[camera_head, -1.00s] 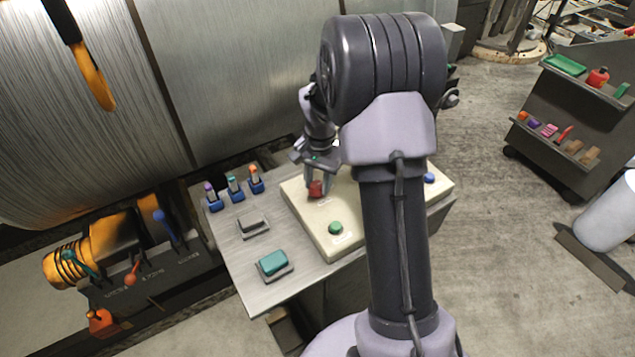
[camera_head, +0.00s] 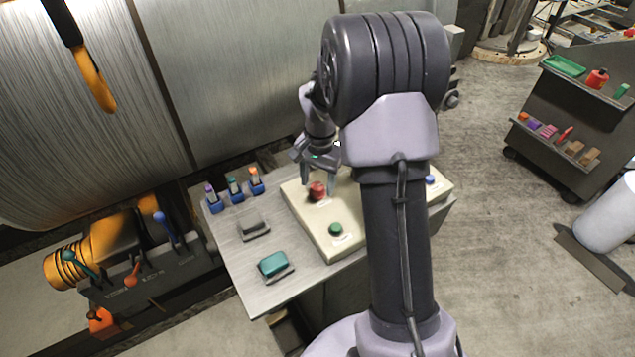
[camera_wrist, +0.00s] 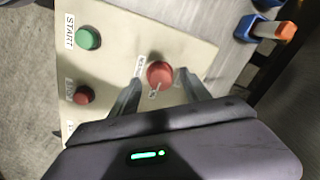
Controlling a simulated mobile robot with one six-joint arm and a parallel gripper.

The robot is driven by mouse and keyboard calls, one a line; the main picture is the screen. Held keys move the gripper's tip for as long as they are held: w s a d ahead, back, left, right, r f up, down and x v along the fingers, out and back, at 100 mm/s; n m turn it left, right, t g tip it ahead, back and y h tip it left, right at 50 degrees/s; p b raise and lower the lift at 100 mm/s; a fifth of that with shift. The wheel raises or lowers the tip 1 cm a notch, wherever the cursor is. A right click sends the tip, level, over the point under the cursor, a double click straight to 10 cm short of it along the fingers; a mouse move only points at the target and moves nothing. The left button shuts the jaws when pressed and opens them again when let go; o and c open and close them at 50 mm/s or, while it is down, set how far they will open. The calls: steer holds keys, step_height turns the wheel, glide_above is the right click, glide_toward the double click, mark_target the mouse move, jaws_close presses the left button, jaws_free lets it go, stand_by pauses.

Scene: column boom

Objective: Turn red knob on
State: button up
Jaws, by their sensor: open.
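The red knob (camera_head: 317,191) sits on the cream control panel (camera_head: 303,215), near its back left corner. In the wrist view the red knob (camera_wrist: 160,74) is round, with small white labels beside it that I cannot read. My gripper (camera_head: 318,181) is open just over the knob. In the wrist view my gripper (camera_wrist: 160,92) has one finger on each side of the knob, with a visible gap to each. Whether the fingertips are level with the knob or above it is hard to tell.
A green START button (camera_wrist: 87,38) and a red button (camera_wrist: 84,94) share the panel. It also has a blue button (camera_head: 430,180). Upright coloured handles in blue holders (camera_head: 236,190) stand left. A teal block (camera_head: 273,263) lies at the table front. A lever unit (camera_head: 130,270) is further left.

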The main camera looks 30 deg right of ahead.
mark_target(320, 187)
step_height(320, 187, up, 16)
steer(key=p, duration=0.5)
steer(key=shift+s+d+r, duration=0.15)
steer(key=shift+s+r, duration=0.1)
steer(key=s+a+r+n+t+b, duration=0.35)
steer(key=s+a+r+b, duration=0.2)
steer(key=s+a, duration=0.7)
steer(key=s+a+f+n+t+y+b, duration=0.1)
steer(key=s+a, duration=0.4)
steer(key=s, duration=0.5)
steer(key=shift+a+f+n+t+y, duration=0.45)
steer(key=shift+f+n, duration=0.3)
steer(key=shift+n, duration=0.4)
